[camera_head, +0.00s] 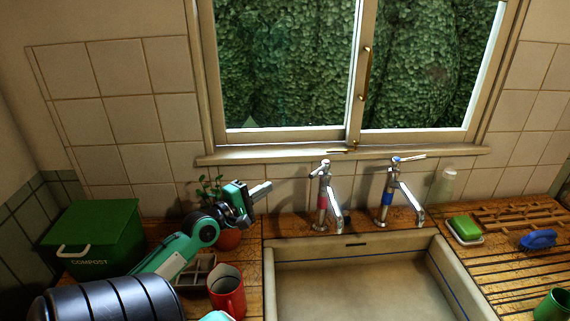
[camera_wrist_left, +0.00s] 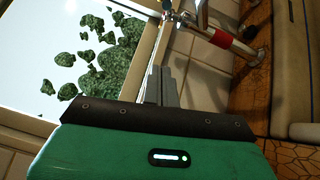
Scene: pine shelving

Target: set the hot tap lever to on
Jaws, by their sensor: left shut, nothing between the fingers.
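The hot tap (camera_head: 322,197), chrome with a red band, stands behind the sink's left part. Its small lever (camera_head: 322,164) sits at the top of the post. In the left wrist view the hot tap (camera_wrist_left: 222,40) lies sideways at the upper right, beyond the fingertips, with its top end partly cut off by the frame. My left gripper (camera_head: 264,188) is to the left of the hot tap, at about the height of its upper post, and apart from it. Its fingers (camera_wrist_left: 160,84) are together and empty. My right gripper is not in view.
The cold tap (camera_head: 387,191), with a blue band, stands to the right. A red mug (camera_head: 227,291) and a green compost bin (camera_head: 95,237) stand left of the sink (camera_head: 440,262). The window sill (camera_head: 290,157) runs behind.

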